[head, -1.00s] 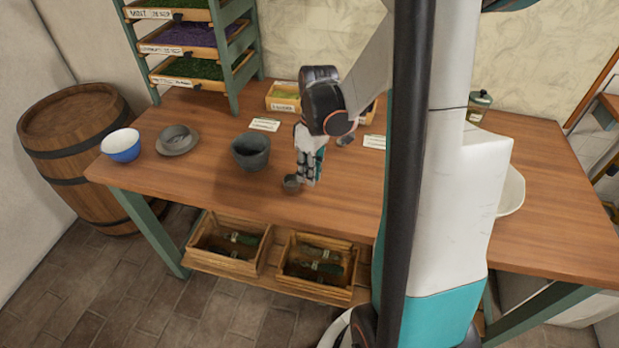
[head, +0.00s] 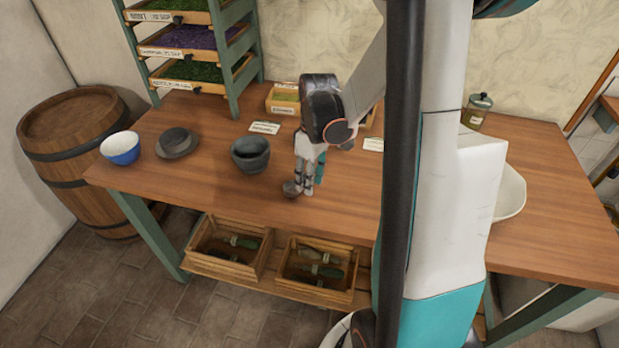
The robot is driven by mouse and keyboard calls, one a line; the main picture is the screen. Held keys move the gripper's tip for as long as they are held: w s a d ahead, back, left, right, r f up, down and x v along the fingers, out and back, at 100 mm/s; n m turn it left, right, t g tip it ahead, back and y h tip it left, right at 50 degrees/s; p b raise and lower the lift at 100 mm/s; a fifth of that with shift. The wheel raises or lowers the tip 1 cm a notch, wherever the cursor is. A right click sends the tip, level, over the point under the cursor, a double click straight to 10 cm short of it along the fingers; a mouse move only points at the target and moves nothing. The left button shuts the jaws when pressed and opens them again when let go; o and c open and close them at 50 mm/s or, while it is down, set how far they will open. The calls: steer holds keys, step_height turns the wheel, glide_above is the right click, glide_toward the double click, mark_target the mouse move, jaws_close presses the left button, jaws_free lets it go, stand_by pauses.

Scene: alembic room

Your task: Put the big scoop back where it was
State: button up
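A small dark grey scoop (head: 291,189) is at the fingertips of my gripper (head: 303,188), low over the front middle of the table. Its bowl is tilted and its open side does not show. My gripper points down and appears shut on the scoop; its handle is hidden by the fingers. A dark grey mortar-like bowl (head: 250,156) stands on the table to the left of my gripper.
Labels (head: 264,128) and a wooden box (head: 283,101) lie behind. A lidded jar (head: 477,110) and a white basin (head: 510,195) are at the right. The front left table is clear.

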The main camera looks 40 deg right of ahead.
step_height(320, 180, up, 12)
steer(key=d+p, duration=0.1)
steer(key=p, duration=0.3)
steer(key=shift+w+d, duration=0.2)
steer(key=shift+d, duration=0.05)
stand_by(0.9)
